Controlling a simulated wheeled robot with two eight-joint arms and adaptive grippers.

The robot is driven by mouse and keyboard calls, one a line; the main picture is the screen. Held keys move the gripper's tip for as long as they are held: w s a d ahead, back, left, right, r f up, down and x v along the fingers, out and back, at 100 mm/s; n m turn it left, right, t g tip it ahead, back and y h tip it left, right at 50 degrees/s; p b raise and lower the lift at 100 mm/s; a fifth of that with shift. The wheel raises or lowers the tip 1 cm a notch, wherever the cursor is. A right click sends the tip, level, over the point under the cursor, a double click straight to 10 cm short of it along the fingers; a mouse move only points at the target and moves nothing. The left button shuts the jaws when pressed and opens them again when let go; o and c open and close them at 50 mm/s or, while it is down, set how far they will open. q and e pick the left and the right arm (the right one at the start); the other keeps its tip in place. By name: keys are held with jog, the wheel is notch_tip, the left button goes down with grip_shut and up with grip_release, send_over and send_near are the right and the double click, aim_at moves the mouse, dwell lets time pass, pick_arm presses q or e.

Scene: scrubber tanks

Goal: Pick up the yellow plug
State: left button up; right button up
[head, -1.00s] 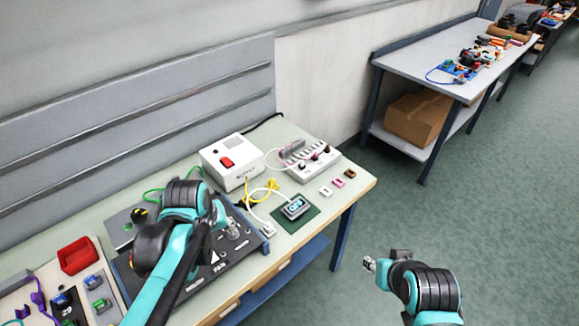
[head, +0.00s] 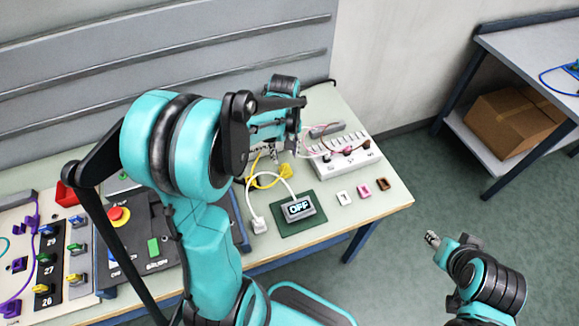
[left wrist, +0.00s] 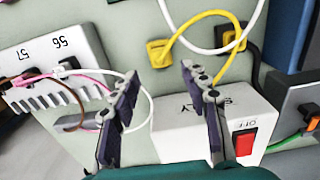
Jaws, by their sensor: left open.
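The yellow plug (left wrist: 160,53) lies on the pale green bench top in the left wrist view, with a yellow cable curving from it to a second yellow connector (left wrist: 232,42) by a black cable.
A white supply box (left wrist: 190,128) with a red switch lies beneath the fingers in the wrist view. A white terminal block (head: 345,158) with pink and white wires stands right. An "OFF" display (head: 299,208) sits on a green mat (head: 317,225). A white cable loops close to the plug.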

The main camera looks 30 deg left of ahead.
aim_at(286, 166)
pick_arm(q)
notch_tip(286, 166, down, 5)
jog(key=shift+d+r+b, duration=0.1)
jog(key=shift+b, duration=0.9)
jog(key=shift+f, duration=0.4)
grip_shut()
